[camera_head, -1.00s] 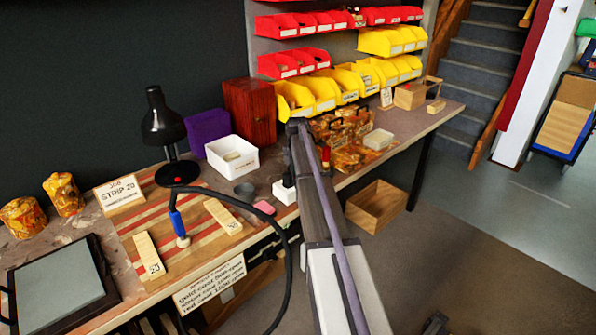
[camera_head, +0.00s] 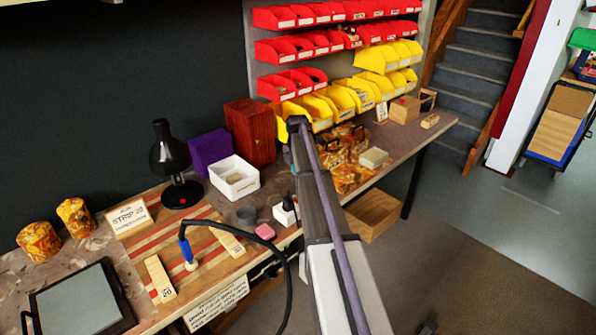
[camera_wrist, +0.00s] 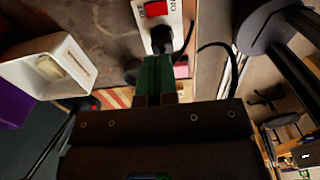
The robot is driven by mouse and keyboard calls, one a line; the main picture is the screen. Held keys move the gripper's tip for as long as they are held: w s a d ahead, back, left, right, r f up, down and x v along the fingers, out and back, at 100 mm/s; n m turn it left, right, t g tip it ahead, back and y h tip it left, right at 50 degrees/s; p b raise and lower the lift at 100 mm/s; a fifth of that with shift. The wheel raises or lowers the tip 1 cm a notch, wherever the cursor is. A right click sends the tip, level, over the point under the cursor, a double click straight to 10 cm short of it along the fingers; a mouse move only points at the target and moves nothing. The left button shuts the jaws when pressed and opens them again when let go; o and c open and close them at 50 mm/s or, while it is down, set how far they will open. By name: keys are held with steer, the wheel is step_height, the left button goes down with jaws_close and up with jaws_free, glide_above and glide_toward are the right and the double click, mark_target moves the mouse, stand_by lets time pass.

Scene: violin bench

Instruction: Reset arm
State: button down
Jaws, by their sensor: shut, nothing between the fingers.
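My gripper (camera_wrist: 155,75) shows in the wrist view with its green fingers shut and nothing between them. Its tips are close to a black plug on a white switch box (camera_wrist: 177,12) with a red rocker. I cannot tell whether they touch it. In the head view my arm runs up the middle of the picture, and the gripper is hidden there. The switch box (camera_head: 286,213) stands at the bench's front edge, just left of my arm, with a dark plug on it.
The bench (camera_head: 395,150) carries a black lamp (camera_head: 171,160), white bin (camera_head: 240,188), pink block (camera_head: 265,231) and blue-handled tool (camera_head: 187,252) with a black cable. Yellow bins (camera_head: 355,96) hang behind. A wooden crate (camera_head: 372,215) is below the bench.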

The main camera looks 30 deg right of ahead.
steer(key=shift+r, duration=0.85)
steer(key=s+a+m, duration=1)
steer(key=s+a, duration=0.4)
steer(key=a, duration=0.3)
steer(key=s+a+m, duration=1)
steer(key=s+a, duration=0.4)
steer(key=a, duration=0.3)
